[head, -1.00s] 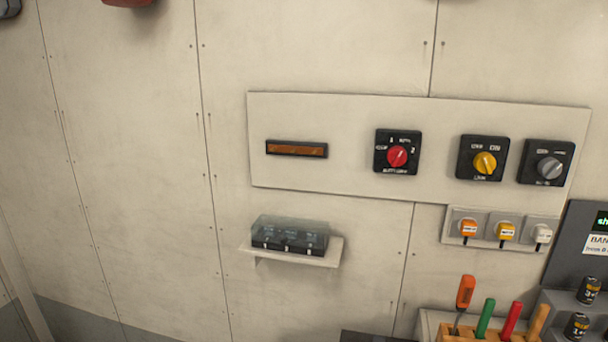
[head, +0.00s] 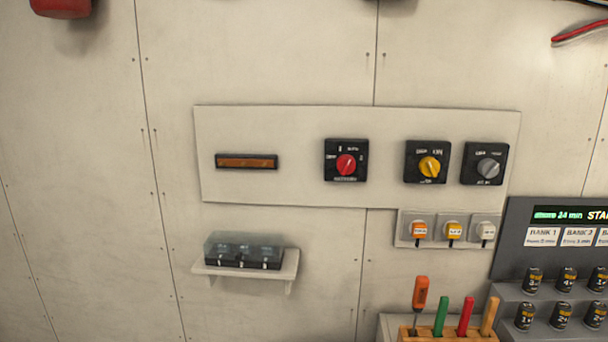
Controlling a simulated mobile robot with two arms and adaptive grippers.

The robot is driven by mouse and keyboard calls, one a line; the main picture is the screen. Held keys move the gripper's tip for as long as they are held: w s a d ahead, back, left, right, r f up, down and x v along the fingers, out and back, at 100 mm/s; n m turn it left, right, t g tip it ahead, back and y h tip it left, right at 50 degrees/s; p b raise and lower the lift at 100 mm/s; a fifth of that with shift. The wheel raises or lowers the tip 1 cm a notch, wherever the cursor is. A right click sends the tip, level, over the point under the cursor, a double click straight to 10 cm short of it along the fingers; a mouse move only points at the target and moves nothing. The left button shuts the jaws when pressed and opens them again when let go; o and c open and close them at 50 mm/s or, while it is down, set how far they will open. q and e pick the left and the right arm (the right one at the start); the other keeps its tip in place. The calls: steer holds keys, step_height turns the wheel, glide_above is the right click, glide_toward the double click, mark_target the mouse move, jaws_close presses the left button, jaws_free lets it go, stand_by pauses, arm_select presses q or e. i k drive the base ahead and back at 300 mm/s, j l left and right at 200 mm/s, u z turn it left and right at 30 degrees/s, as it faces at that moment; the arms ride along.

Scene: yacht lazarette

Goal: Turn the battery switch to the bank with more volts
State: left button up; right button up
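The battery switch is a black square plate with a red knob (head: 346,165), in the middle of a pale wall panel (head: 300,188). Small white marks surround the knob; they are too small to read surely, and I cannot tell which one it points to. A dark display with an amber window (head: 246,162) sits left of it on the panel; no digits are legible. A grey unit at the right has a lit green display (head: 570,215) and labels reading BANK 1 (head: 543,236) and BANK 2 (head: 579,236). Neither gripper is in view.
A yellow knob (head: 429,167) and a grey knob (head: 488,168) sit right of the red one. Below them are several plugs (head: 452,231). A clear-lidded box (head: 243,251) stands on a small shelf. A wooden rack (head: 450,334) holds tools. Several black cylinders (head: 563,315) stand lower right.

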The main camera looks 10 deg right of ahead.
mark_target(346, 165)
steer(key=z, duration=0.45)
steer(key=l+z, duration=0.1)
steer(key=z, duration=0.35)
steer(key=l+z, duration=0.1)
steer(key=z, duration=0.75)
steer(key=i+l, duration=0.1)
steer(key=l, duration=0.3)
steer(key=i+l+z, duration=0.1)
steer(key=l, duration=0.3)
steer(key=i+l, duration=0.15)
steer(key=l, duration=0.2)
steer(key=i+l+z, duration=0.1)
steer(key=l, duration=0.3)
